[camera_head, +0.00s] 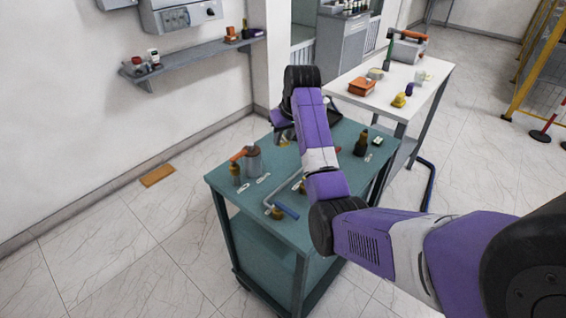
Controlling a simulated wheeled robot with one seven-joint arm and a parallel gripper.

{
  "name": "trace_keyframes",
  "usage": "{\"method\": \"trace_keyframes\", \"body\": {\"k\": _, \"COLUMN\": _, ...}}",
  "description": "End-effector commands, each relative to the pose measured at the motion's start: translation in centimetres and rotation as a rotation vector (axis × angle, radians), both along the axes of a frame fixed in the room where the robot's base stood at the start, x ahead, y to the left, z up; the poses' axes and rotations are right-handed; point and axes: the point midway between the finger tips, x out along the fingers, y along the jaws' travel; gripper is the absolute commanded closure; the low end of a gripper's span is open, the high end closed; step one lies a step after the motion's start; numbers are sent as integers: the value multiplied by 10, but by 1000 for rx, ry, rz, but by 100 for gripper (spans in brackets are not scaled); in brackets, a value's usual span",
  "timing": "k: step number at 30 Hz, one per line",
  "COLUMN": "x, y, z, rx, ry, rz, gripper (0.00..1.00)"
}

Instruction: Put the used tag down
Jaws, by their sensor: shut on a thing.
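My gripper (285,134) is over the far left part of the teal cart top (222,180), mostly hidden behind my own purple arm. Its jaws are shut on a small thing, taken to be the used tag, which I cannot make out. Small pale tag-like pieces lie on the cart's left half, one (263,178) near the grey can and one (243,187) near the left edge. I cannot tell whether the held thing touches the cart top.
A grey can (253,160), a bent tool with a blue handle (286,210) and a dark bottle (361,145) stand or lie on the cart. A white table (400,108) with an orange box (362,86) is behind. A wall shelf (190,61) is left.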

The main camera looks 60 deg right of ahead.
Motion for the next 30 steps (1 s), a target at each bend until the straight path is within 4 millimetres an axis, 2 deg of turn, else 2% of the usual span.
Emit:
{"method": "trace_keyframes", "body": {"k": 3, "x": -1, "y": 1, "z": -29, "rx": 4, "ry": 4, "rz": 0, "gripper": 100}}
{"method": "trace_keyframes", "body": {"k": 9, "x": 0, "y": 0, "z": -61, "rx": 1, "ry": 1, "rz": 0, "gripper": 100}}
{"method": "trace_keyframes", "body": {"k": 14, "x": 0, "y": 0, "z": -72, "rx": 1, "ry": 1, "rz": -1, "gripper": 100}}
{"method": "trace_keyframes", "body": {"k": 22, "x": 0, "y": 0, "z": -107, "rx": 1, "ry": 1, "rz": -1, "gripper": 100}}
{"method": "trace_keyframes", "body": {"k": 30, "x": 0, "y": 0, "z": -111, "rx": 0, "ry": 0, "rz": -1, "gripper": 100}}
